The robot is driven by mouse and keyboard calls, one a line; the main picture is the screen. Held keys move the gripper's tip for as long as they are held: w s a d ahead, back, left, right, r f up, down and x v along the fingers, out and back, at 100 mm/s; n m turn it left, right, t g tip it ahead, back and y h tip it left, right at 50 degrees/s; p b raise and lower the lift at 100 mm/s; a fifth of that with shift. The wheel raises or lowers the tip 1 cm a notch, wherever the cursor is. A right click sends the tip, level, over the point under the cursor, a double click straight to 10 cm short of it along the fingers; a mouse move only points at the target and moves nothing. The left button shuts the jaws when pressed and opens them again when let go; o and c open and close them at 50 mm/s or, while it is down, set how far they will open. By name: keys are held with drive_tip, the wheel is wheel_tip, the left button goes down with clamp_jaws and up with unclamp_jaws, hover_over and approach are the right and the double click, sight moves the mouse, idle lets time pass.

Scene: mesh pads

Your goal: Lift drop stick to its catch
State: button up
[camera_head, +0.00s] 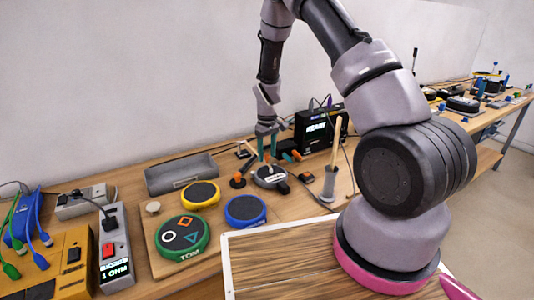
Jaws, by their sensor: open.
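A pale wooden stick (336,140) stands nearly upright, slightly tilted, in a small grey holder (329,184) at the right of the bench; it looks like the drop stick, though I cannot be sure. No catch can be clearly made out. My gripper (266,158) points down with its teal fingers apart and nothing visible between them. It is left of the stick, in front of or above a small dark round pad (270,178) with a pale label. Its exact height over that pad cannot be told.
A grey tray (182,174) lies behind. A black display box (318,128) stands behind the stick. A yellow unit (62,264) and meter (114,252) stand at left. Cables run nearby.

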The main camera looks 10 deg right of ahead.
clamp_jaws()
idle(1.4)
